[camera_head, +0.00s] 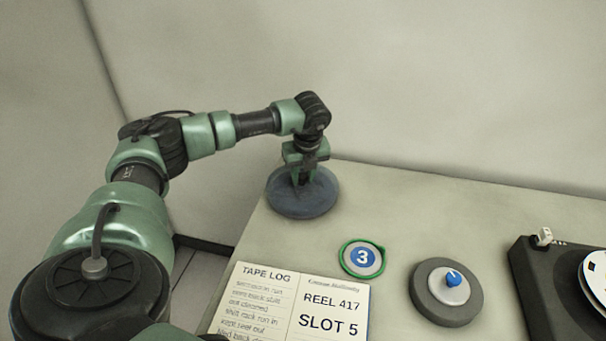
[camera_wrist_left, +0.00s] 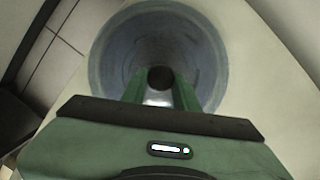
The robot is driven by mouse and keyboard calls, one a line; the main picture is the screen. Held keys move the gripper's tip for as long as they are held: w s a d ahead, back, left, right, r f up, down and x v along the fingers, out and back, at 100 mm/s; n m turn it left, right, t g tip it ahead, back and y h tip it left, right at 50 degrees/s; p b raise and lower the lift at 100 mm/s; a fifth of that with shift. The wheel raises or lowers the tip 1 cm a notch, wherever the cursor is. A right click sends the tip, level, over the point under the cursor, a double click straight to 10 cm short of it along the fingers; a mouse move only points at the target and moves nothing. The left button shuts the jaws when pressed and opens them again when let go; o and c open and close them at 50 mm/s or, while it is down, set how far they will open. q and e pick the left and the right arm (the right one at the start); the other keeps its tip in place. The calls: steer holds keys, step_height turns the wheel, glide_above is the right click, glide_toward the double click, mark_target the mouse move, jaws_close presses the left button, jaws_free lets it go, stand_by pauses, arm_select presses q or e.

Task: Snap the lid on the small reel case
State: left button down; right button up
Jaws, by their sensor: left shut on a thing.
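The lid (camera_head: 325,203), a round, translucent blue-grey piece, is at the table's back left corner. It also shows in the left wrist view (camera_wrist_left: 108,60). My left gripper (camera_head: 301,180) points down over its middle and is shut on its dark central knob (camera_wrist_left: 160,78). I cannot tell whether the lid rests on the table or on something beneath it. A round dark grey base (camera_head: 425,303) with a pale disc and a blue knob (camera_head: 453,278) sits at the front right; I cannot tell if it is the case. My right gripper is not in view.
A green-rimmed disc marked 3 (camera_head: 362,258) lies mid-table. An open tape log (camera_head: 290,311) reading REEL 417, SLOT 5 lies at the front. A black reel machine (camera_head: 535,290) stands at the right edge. The table's back middle is clear.

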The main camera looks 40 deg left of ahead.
mark_target(303, 177)
arm_select(q)
steer(key=shift+f+b, duration=0.4)
steer(key=shift+f, duration=0.3)
steer(key=c, duration=1)
jaws_free()
steer(key=shift+c, duration=1)
steer(key=shift+r, duration=0.1)
steer(key=shift+w+a+r+p+v, duration=0.15)
steer(key=shift+a+p+v, duration=0.1)
steer(key=shift+p+v, duration=0.75)
steer(key=shift+w+a+p+v, duration=0.2)
steer(key=shift+p+v, duration=0.45)
steer(key=shift+v, duration=0.65)
steer(key=shift+w+a+r+p+v, duration=0.1)
steer(key=shift+a+p+v, duration=0.15)
steer(key=shift+p+v, duration=0.75)
